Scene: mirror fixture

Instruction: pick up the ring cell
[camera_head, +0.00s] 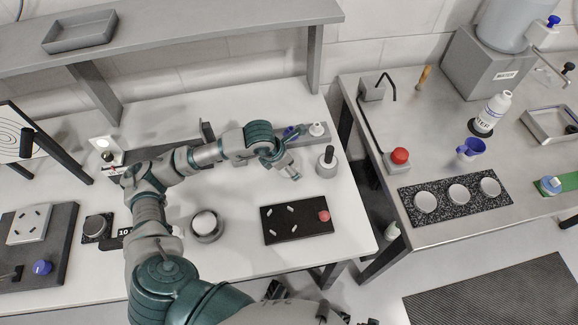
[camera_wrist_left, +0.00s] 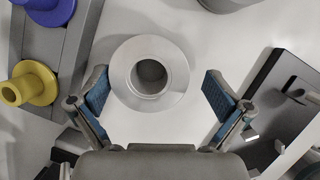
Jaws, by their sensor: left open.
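A pale grey ring-shaped piece (camera_wrist_left: 178,74) with a dark round centre, which looks like the ring cell, lies on the white bench in the left wrist view. My left gripper (camera_wrist_left: 155,85) is open above it, with one blue-padded finger on each side and gaps between the pads and the ring. In the head view my left gripper (camera_head: 289,170) hangs over the bench at the end of the teal and grey arm and hides the ring from clear sight. My right gripper is not in view.
A grey rack (camera_head: 313,139) with coloured spools stands beside the ring; a yellow spool (camera_wrist_left: 30,84) shows close up. A black board (camera_head: 297,232) with pale clips lies nearer. A grey cylinder with a dark knob (camera_head: 327,160) stands to the right.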

